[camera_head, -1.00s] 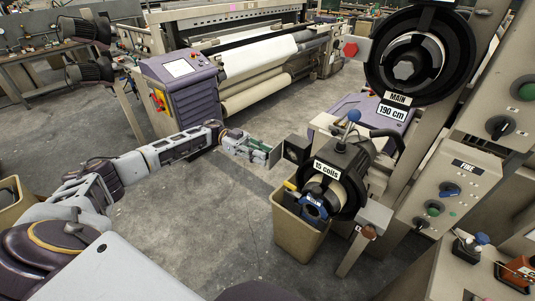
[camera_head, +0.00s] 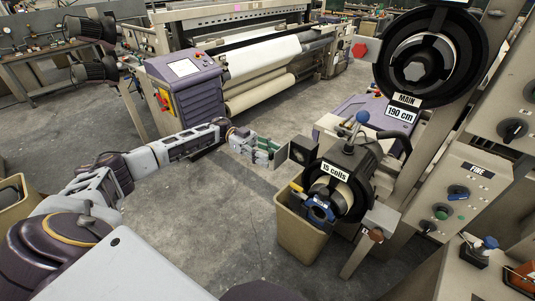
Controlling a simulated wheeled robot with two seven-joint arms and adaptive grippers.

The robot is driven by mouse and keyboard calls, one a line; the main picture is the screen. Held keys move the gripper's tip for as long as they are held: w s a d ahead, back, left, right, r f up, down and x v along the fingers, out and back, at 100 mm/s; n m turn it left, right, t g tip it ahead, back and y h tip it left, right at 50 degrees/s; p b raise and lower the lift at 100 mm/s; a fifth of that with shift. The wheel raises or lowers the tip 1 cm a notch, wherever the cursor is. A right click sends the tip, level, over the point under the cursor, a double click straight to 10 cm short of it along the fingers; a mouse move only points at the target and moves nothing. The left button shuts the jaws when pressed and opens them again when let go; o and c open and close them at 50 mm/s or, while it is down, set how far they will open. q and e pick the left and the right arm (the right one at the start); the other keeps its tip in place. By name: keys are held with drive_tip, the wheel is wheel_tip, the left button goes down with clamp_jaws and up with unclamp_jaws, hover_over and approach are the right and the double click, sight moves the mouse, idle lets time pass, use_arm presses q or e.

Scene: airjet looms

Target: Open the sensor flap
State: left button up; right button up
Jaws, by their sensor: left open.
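The yarn feeder labelled "15 coils" (camera_head: 338,178) stands right of centre, with a blue-topped knob above it and a blue part at its front. A dark square plate (camera_head: 300,152) sits at its left side, with a thin pale panel (camera_head: 283,157) seen nearly edge-on beside it. This looks like the sensor flap, but its exact position is hard to tell. My left gripper (camera_head: 271,150) is open, just left of the thin panel. Its fingertips overlap the panel's edge in the picture; contact cannot be told. My right gripper is not in view.
A beige bin (camera_head: 297,232) stands below the feeder. A large dark spool labelled "MAIN 190 cm" (camera_head: 428,58) hangs above right. A control panel labelled "FINE" (camera_head: 463,190) is at the right. The loom (camera_head: 265,60) fills the back. Grey floor is clear left of the bin.

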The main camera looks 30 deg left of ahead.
use_arm(q)
drive_tip(key=w+a, duration=0.1)
drive_tip(key=a, duration=1)
drive_tip(key=shift+w+a, duration=0.3)
drive_tip(key=shift+a, duration=0.1)
idle(0.4)
idle(0.4)
idle(0.4)
